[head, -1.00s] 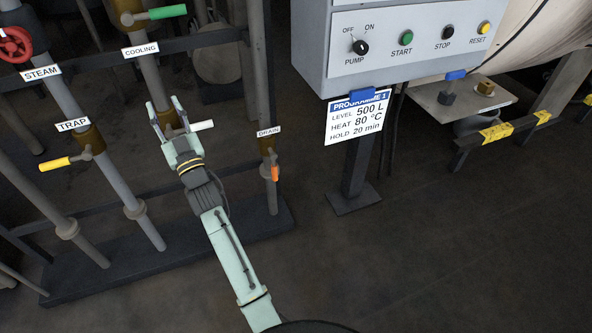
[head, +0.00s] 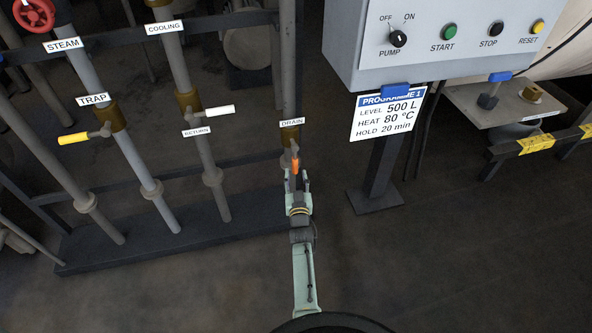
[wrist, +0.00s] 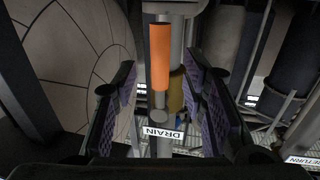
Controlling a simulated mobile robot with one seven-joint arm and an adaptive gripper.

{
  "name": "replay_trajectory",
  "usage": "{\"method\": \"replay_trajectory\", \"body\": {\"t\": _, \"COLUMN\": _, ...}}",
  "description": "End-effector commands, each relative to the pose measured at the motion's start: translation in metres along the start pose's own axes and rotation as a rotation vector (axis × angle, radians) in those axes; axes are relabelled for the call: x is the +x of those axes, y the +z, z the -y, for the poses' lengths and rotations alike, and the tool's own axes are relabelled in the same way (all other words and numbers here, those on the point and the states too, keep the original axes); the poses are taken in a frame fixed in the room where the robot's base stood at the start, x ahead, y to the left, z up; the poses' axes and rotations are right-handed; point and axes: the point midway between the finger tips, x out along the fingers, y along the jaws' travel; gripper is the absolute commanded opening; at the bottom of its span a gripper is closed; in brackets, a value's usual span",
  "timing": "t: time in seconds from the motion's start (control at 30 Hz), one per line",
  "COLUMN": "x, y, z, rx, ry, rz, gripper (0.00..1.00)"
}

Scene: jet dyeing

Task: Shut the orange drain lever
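The orange drain lever (head: 295,164) hangs down along its vertical pipe, just below the DRAIN label (head: 292,122). In the wrist view the lever's orange handle (wrist: 160,57) lines up with the grey pipe, above the DRAIN label (wrist: 163,133). My gripper (head: 297,182) is at the lower part of the lever in the head view. In the wrist view my gripper (wrist: 162,85) is open, with one finger pad on each side of the handle and clear gaps to both. Whether the handle lies fully between the pads in depth is hard to tell.
The return valve with a white lever (head: 219,111) stands left of the drain pipe, and the trap valve with a yellow lever (head: 74,138) further left. The control box (head: 440,50) and its post (head: 377,185) stand to the right. The floor between post and drain pipe is clear.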

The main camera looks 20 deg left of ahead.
Motion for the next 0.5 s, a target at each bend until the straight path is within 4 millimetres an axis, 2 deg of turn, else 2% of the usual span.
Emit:
{"method": "replay_trajectory", "body": {"t": 0.03, "x": 0.011, "y": 0.005, "z": 0.001, "rx": -0.001, "ry": -0.002, "rz": -0.005, "gripper": 0.39}}
{"method": "replay_trajectory", "body": {"t": 0.2, "x": 0.039, "y": 0.004, "z": 0.001, "rx": 0.0, "ry": -0.002, "rz": -0.004, "gripper": 0.39}}
{"method": "replay_trajectory", "body": {"t": 0.33, "x": 0.052, "y": 0.002, "z": 0.0, "rx": -0.001, "ry": 0.0, "rz": -0.001, "gripper": 0.39}}
{"method": "replay_trajectory", "body": {"t": 0.5, "x": 0.059, "y": -0.001, "z": 0.001, "rx": -0.001, "ry": -0.001, "rz": -0.002, "gripper": 0.39}}
